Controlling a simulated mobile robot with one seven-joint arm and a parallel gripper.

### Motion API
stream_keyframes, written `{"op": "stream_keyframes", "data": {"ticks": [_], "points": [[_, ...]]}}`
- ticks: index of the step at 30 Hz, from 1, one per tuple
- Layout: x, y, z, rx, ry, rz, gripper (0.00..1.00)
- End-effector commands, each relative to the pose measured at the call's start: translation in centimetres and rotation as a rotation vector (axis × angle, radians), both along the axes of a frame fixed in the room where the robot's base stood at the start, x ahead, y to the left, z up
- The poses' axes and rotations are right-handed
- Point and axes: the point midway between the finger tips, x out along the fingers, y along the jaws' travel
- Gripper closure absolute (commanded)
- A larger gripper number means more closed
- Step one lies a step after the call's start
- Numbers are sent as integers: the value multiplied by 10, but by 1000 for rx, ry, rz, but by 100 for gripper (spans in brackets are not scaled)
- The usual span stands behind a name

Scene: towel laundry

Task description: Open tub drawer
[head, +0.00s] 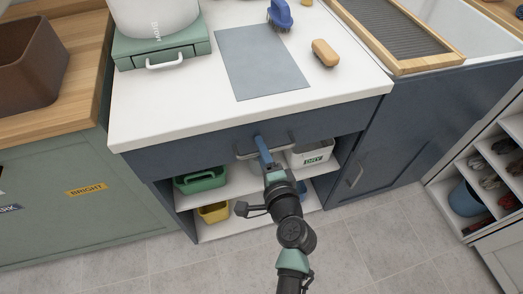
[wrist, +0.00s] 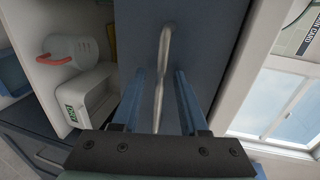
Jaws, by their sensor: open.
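A dark blue drawer front (head: 205,152) sits under the white countertop, with a metal bar handle (head: 244,156) across it. In the wrist view the blue front (wrist: 205,45) fills the middle and the handle (wrist: 164,50) runs between my fingers. My gripper (head: 260,140) is at the handle in the head view. In the wrist view my gripper (wrist: 159,75) is open, with one blue finger on each side of the bar. Whether a finger touches the bar cannot be told. The drawer looks flush with the cabinet. My arm hides part of the front.
Open shelves below hold a green caddy (head: 201,180), a yellow bin (head: 214,212) and a white bin (head: 313,155) labelled DRY. A blue cabinet door (head: 385,150) stands to the right. A white tub (head: 155,15) rests on a green box (head: 140,60) on the counter. Tiled floor is clear in front.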

Motion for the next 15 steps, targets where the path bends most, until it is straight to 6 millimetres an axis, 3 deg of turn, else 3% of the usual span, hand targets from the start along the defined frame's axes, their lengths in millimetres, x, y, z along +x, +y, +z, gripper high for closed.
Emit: {"op": "stream_keyframes", "data": {"ticks": [6,13,15], "points": [[0,0,0,0,0,1,57],[0,0,0,0,0,1,96],[0,0,0,0,0,1,100]]}}
